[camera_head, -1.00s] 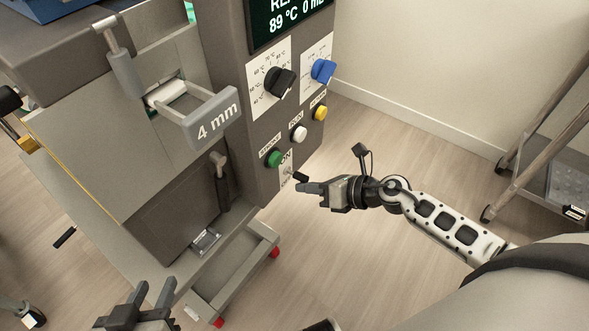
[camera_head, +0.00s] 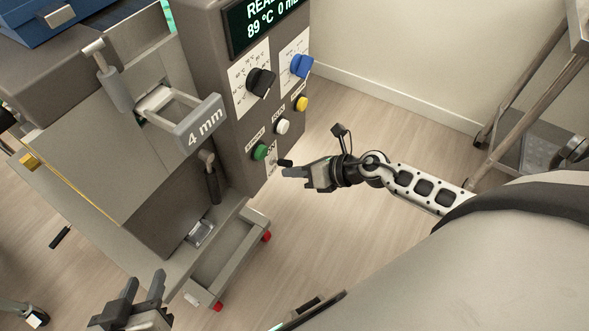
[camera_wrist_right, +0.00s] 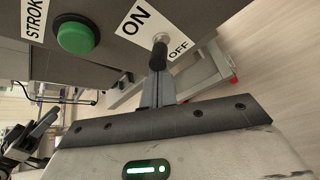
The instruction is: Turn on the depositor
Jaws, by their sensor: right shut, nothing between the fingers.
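The depositor (camera_head: 160,185) is a grey machine with a lit display (camera_head: 262,24) reading 89 °C. A small metal toggle switch (camera_wrist_right: 159,52) sits between ON and OFF labels in the right wrist view, beside a green button (camera_wrist_right: 76,36). In the head view the ON label (camera_head: 271,150) is at the panel's lower end, and the switch is too small to read. My right gripper (camera_head: 285,168) is shut and empty, its fingertips close to the switch; contact is unclear. In the wrist view its fingers (camera_wrist_right: 158,88) overlap the lever's lower end. My left gripper (camera_head: 142,288) is open and empty at lower left.
Black (camera_head: 261,82) and blue (camera_head: 301,66) knobs and white (camera_head: 283,127) and yellow (camera_head: 302,104) buttons are on the panel. A metal cart (camera_head: 540,142) stands at the right by the wall.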

